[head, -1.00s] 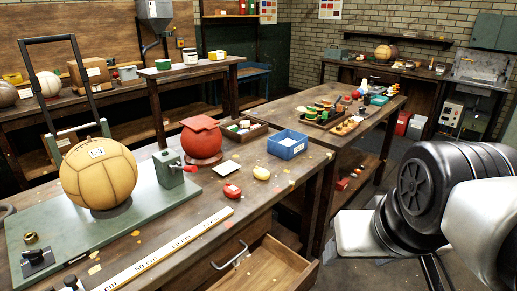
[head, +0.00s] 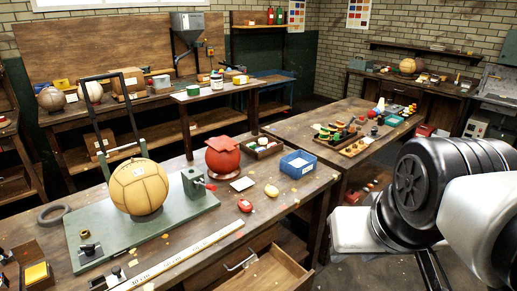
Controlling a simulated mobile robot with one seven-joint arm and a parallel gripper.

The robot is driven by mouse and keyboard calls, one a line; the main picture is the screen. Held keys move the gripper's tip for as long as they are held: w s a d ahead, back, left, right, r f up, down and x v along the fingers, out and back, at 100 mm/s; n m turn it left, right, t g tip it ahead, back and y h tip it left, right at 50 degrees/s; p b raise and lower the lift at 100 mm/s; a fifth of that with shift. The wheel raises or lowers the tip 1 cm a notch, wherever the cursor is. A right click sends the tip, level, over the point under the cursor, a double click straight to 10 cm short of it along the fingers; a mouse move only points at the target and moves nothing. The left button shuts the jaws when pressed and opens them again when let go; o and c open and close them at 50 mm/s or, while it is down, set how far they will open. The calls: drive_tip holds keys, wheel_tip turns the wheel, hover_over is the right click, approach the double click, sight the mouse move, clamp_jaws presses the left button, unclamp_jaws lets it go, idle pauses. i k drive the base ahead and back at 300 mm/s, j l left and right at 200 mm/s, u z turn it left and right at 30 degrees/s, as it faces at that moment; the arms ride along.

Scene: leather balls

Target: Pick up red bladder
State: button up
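The red bladder (head: 222,158) is a round, deep red thing with a flat angular flap on top. My arm fills the right side of the head view, far from the bladder. My gripper is outside the picture, so its state is hidden.
A tan leather ball (head: 139,187) sits on a green board (head: 90,234) under a black frame. A long ruler (head: 180,258) lies along the front edge. Below it, a drawer (head: 272,272) stands open. A second table (head: 355,115) with trays stands behind.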

sight(244, 205)
drive_tip(key=i+l+u, duration=0.4)
drive_tip(key=l+u, duration=0.15)
drive_tip(key=l, duration=0.15)
drive_tip(key=i+l+u, duration=0.1)
drive_tip(key=l+u, duration=0.2)
drive_tip(key=i+l+u, duration=0.1)
drive_tip(key=l+u, duration=0.15)
drive_tip(key=l, duration=0.3)
drive_tip(key=l+u, duration=0.3)
drive_tip(key=l, duration=0.15)
drive_tip(key=i+l+u, duration=0.15)
drive_tip(key=l+u, duration=0.2)
drive_tip(key=l, duration=0.15)
drive_tip(key=i+l+u, duration=0.1)
drive_tip(key=l+u, duration=0.3)
drive_tip(key=l, duration=0.15)
drive_tip(key=i+l+u, duration=0.2)
drive_tip(key=l+u, duration=0.2)
drive_tip(key=k+l, duration=0.05)
